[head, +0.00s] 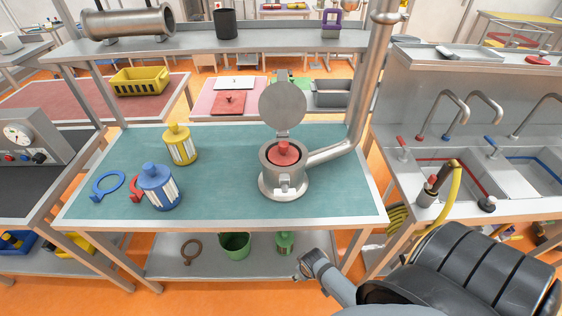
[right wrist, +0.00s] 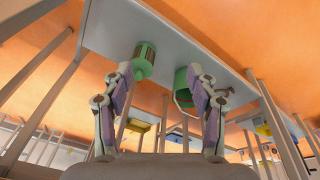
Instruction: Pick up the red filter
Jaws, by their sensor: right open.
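The red filter (head: 283,153) sits inside the round metal housing (head: 284,184) on the teal-topped table. Only its red top and knob show; its body is hidden by the housing. The housing's round lid (head: 283,104) stands open behind it. My right gripper (head: 309,263) is low in front of the table's front edge, below the tabletop and apart from the filter. In the right wrist view its two fingers (right wrist: 160,78) are spread with nothing between them. My left gripper is not in view.
A blue filter (head: 160,188), a yellow filter (head: 180,146) and a blue ring wrench (head: 108,184) stand or lie on the table's left. A pipe (head: 345,145) runs up from the housing's right. The lower shelf holds a green bucket (head: 235,245) and green filter (head: 285,243).

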